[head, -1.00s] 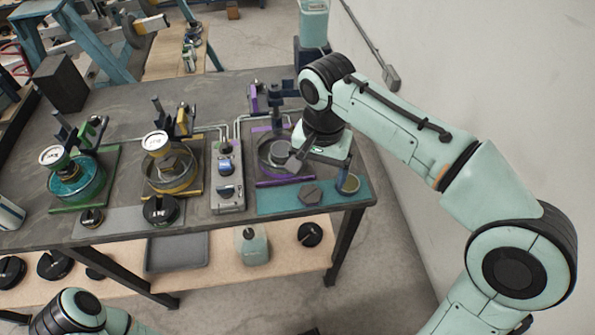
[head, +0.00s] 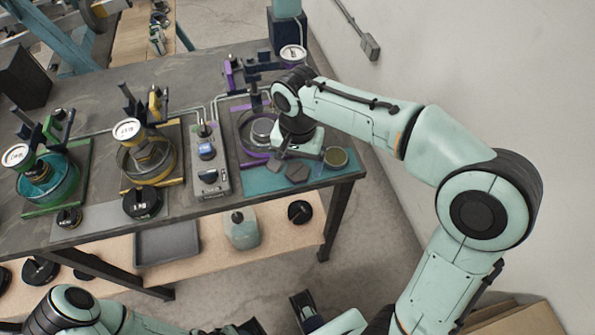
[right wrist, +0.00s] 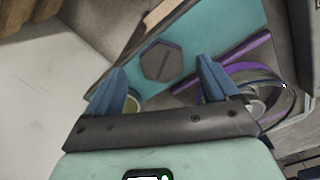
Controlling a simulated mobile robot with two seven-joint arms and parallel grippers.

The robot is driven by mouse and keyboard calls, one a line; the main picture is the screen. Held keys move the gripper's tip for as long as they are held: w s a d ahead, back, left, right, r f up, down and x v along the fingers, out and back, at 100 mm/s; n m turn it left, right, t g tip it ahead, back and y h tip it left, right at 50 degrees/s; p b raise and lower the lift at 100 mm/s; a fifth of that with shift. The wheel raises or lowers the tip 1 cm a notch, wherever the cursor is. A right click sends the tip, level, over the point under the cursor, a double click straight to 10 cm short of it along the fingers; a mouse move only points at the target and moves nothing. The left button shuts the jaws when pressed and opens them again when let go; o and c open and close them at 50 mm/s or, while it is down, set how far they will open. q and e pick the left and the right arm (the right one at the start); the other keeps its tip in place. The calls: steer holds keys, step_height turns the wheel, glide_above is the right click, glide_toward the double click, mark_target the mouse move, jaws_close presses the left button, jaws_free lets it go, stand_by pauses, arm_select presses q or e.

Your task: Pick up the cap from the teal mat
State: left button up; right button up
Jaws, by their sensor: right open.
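The cap (head: 297,172) is a flat dark grey hexagon lying on the teal mat (head: 258,181) at the table's front right corner. My right gripper (head: 296,166) is above the mat, close over the cap. In the right wrist view its blue fingers (right wrist: 158,76) are open and empty, with the cap beyond and between their tips. My left arm shows at the bottom left; whether dark parts at the bottom edge are its gripper, I cannot tell.
A small round container (head: 336,157) stands on the mat right of the cap, near my right gripper. The purple-framed station (head: 253,163) with a glass dish is behind and left. A grey control box (head: 211,180) stands left of the mat. A wall is at right.

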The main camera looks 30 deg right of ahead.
mark_target(297, 172)
steer(key=shift+w+f, duration=0.1)
steer(key=shift+f, duration=1.45)
steer(key=shift+r, duration=0.1)
steer(key=c, duration=1.4)
steer(key=shift+o, duration=0.2)
steer(key=shift+r, duration=0.1)
